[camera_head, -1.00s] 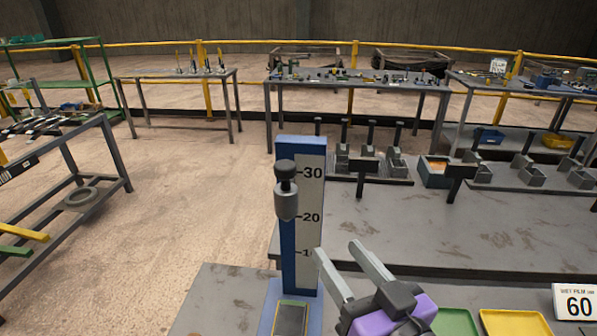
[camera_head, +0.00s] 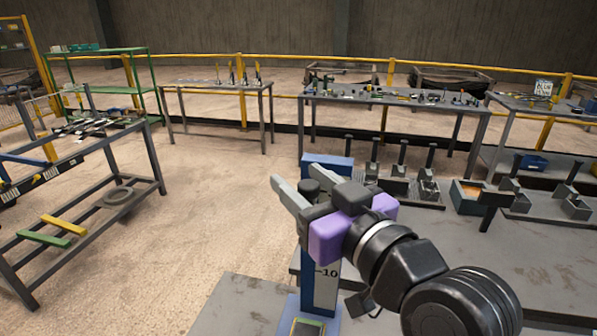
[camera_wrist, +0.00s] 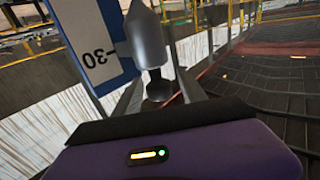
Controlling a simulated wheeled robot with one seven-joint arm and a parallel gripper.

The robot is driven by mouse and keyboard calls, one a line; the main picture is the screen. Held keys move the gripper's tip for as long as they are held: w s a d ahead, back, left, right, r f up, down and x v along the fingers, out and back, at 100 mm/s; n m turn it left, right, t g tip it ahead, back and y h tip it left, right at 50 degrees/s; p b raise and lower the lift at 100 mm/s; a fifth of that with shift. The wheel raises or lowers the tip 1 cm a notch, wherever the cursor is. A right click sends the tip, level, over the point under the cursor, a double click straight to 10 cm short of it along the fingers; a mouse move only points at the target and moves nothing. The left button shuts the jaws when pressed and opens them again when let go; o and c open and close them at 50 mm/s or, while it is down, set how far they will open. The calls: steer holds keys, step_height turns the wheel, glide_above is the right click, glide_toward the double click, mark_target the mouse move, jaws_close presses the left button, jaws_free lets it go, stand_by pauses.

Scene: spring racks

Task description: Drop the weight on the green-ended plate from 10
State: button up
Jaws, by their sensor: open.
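The weight is a grey pointed body with a dark knob. In the wrist view the weight (camera_wrist: 146,38) hangs beside the column's 30 mark, between the spread fingers of my gripper (camera_wrist: 155,95). In the head view my gripper (camera_head: 298,190) is open at the upper part of the blue and white scale column (camera_head: 322,285) and hides most of the weight. The 10 mark (camera_head: 327,272) shows below my gripper. A plate (camera_head: 308,328) lies at the column's foot, partly cut off; I cannot tell its end colour. I see no clear green-ended plate.
A rack (camera_head: 150,165) at the left carries a green bar (camera_head: 43,238) and a yellow bar (camera_head: 64,225) low down. A grey bench (camera_head: 470,250) with several dark fixtures lies right of the column. Open floor lies between rack and column.

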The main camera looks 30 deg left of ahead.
steer(key=shift+x, duration=0.8)
jaws_close()
stand_by(0.9)
